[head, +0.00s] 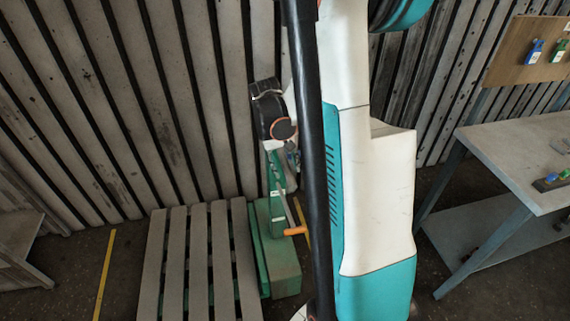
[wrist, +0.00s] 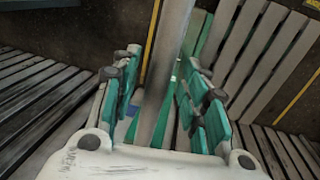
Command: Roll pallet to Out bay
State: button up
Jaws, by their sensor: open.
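The slatted wooden pallet (head: 201,265) lies on the floor at the lower left of the middle in the head view. Slats also show at the upper right of the wrist view (wrist: 262,45). A green wheeled-truck-like body (head: 276,262) with an orange lever (head: 295,231) stands against the pallet's right side. My gripper (wrist: 160,78) is open in the wrist view, its teal fingers on either side of a grey bar (wrist: 165,50). I cannot tell whether they touch it. My arm hides part of the green body in the head view.
A yellow floor line (head: 104,275) runs left of the pallet. A workbench (head: 520,150) stands at the right, and a low wooden stand (head: 18,245) at the far left. A slatted wall (head: 110,110) closes the back. Floor between the low stand and pallet is clear.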

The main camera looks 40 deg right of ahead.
grip_shut()
jog(key=s+d, duration=0.8)
jog(key=d, duration=0.5)
jog(key=s+d, duration=0.8)
jog(key=d, duration=0.6)
jog(key=shift+s+b, duration=0.25)
jog(key=shift+b, duration=0.1)
grip_release()
